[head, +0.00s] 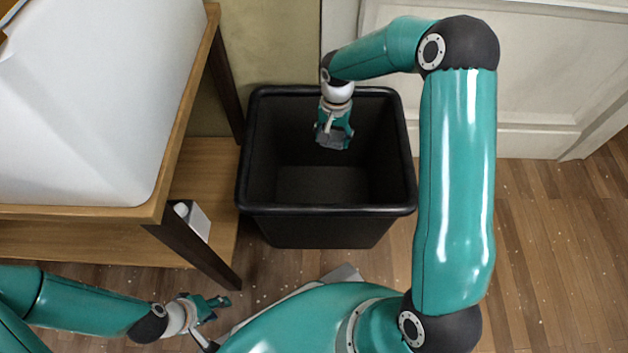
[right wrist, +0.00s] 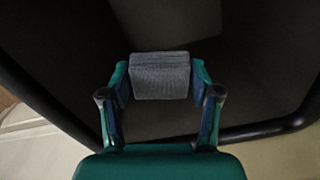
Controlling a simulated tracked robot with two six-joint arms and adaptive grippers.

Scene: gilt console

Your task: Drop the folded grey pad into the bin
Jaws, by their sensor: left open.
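The black bin (head: 326,228) stands on the floor in the middle of the head view, open at the top. My right gripper (head: 334,140) reaches over the bin's far rim and points down into its opening. It is shut on the folded grey pad (head: 332,139). In the right wrist view the pad (right wrist: 160,76) sits between both fingers of the gripper (right wrist: 160,88), with the dark inside of the bin beyond. The bin's rim (right wrist: 268,130) also shows there. My left gripper (head: 215,306) is open and empty, low at the left near the table leg.
A wooden table (head: 190,95) with a large white object (head: 95,110) on it stands at the left, close to the bin. A small white box (head: 194,219) sits on its lower shelf. A pale panelled wall (head: 545,75) is behind. Bare floor (head: 550,250) lies at the right.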

